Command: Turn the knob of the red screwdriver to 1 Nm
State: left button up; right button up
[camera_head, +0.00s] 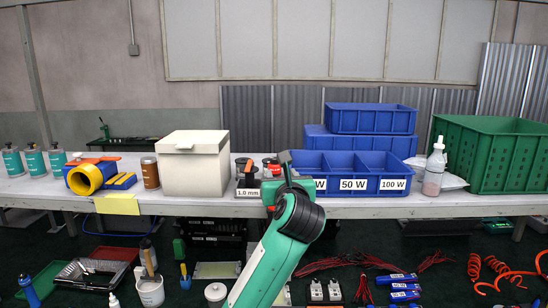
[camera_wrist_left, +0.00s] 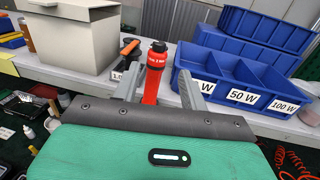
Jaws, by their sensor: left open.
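The red screwdriver (camera_wrist_left: 153,82) stands upright on the table in the left wrist view, with a black knob (camera_wrist_left: 158,46) on top. Small white lettering below the knob is too small to read surely. My left gripper (camera_wrist_left: 160,76) is open, with one finger on each side of the screwdriver; I cannot tell whether either touches it. In the head view my left gripper (camera_head: 272,175) reaches the table's front edge and largely hides the screwdriver. My right gripper is not in view.
A white box (camera_head: 195,165) stands left of the screwdriver, with a 1.0 mm label (camera_head: 248,192) between. A blue divided bin (camera_head: 352,166) marked 50 W and 100 W stands close on the right. A bottle (camera_head: 435,168) and green crate (camera_head: 497,155) are farther right.

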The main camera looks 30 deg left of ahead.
aim_at(275, 160)
pick_arm(q)
jog(key=p+x, duration=0.6)
jog(key=x, duration=0.6)
jog(key=shift+r, duration=0.1)
jog(key=shift+w+a, duration=0.35)
jog(key=shift+w, duration=0.15)
jog(key=shift+c, duration=0.4)
